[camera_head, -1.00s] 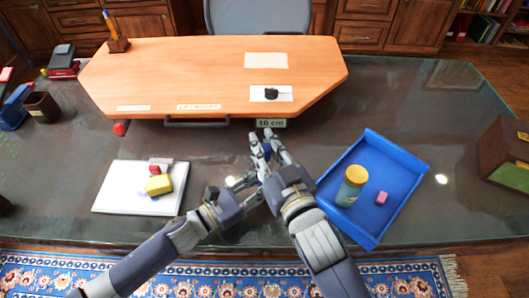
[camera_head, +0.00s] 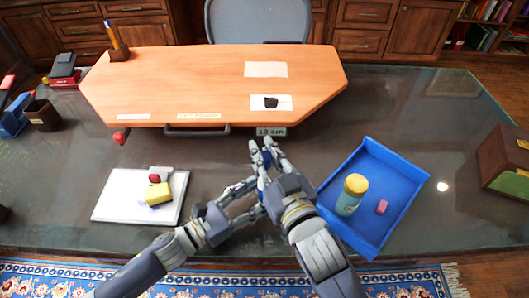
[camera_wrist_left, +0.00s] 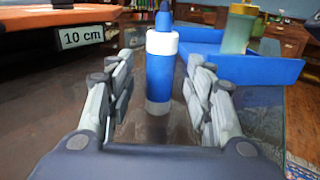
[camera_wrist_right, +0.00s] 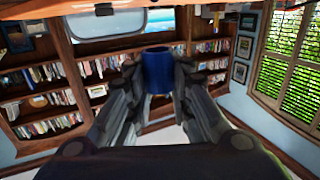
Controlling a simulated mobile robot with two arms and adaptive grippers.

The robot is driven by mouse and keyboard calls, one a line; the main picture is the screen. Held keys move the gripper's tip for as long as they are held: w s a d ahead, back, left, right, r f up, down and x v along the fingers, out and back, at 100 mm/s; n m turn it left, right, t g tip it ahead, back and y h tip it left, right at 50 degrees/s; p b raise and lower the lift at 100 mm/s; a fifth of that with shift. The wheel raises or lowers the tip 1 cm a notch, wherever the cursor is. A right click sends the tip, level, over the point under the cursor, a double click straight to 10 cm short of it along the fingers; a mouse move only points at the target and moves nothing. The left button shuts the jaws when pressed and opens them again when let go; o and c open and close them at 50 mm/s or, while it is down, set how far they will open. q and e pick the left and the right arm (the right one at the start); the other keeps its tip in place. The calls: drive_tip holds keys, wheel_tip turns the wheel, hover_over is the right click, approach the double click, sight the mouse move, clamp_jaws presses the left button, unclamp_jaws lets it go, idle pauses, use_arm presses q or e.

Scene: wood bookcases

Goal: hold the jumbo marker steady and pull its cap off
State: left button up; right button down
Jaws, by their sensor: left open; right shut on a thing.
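The jumbo marker body (camera_wrist_left: 158,82) is blue with a white collar and a bare blue tip. In the left wrist view it is upright between the spread fingers of my left gripper (camera_wrist_left: 158,95), with a gap on each side. The desk mirrors it below. The cap is apart from the marker. In the head view, hands hide most of the marker.
A blue tray (camera_head: 400,185) at right holds a yellow-lidded jar (camera_head: 348,197) and a pink block (camera_head: 381,207). A white pad (camera_head: 112,205) with a yellow block (camera_head: 158,194) lies at left. A wooden board (camera_head: 200,85) with a "10 cm" label (camera_head: 271,132) is behind.

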use_arm(q)
drive_tip(key=v, duration=0.9)
drive_tip(key=shift+s, duration=0.1)
drive_tip(key=shift+r, duration=0.1)
